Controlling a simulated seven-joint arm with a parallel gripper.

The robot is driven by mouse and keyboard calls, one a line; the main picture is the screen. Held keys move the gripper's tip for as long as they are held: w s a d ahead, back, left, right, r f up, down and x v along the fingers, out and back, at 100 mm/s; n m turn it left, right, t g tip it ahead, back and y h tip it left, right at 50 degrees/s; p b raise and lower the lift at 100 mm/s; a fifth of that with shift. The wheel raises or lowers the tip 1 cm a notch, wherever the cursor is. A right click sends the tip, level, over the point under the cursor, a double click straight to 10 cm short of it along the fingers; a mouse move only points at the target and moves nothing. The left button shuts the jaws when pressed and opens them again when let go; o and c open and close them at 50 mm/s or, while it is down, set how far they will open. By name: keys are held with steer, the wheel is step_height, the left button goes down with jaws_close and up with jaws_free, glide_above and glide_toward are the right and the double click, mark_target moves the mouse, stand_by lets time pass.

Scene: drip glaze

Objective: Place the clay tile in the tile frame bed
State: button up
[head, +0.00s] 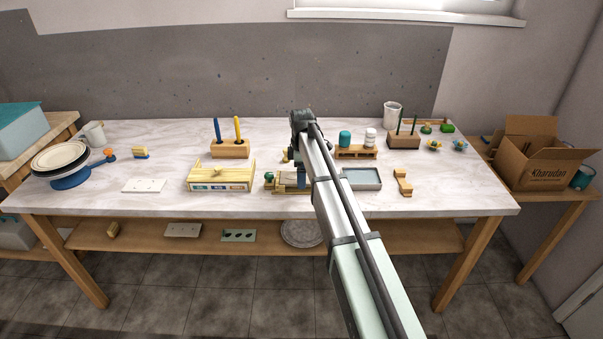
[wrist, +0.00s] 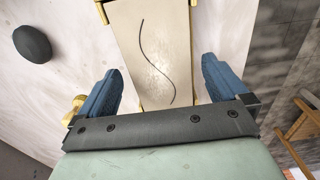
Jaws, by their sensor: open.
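A pale clay tile (wrist: 152,50) with a thin dark wavy line lies below my gripper in the wrist view. My gripper (wrist: 160,68) is open, its blue fingers apart on either side of the tile with a gap at each side. Brass-coloured pieces of what looks like the tile frame bed (wrist: 101,12) show at the tile's corners and edges. I cannot tell whether the tile sits fully down in it. In the head view, my gripper and arm largely hide the yellowish frame (head: 286,181) at the middle of the table.
A wooden box with coloured labels (head: 221,180) stands left of the frame. A grey tray (head: 362,179) lies to its right, and a wooden rack with two jars (head: 356,153) stands behind. A dark round object (wrist: 32,44) is near the left finger. Table front is mostly clear.

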step_height(320, 180, up, 12)
stand_by(0.6)
steer(key=shift+c, duration=0.4)
stand_by(1.6)
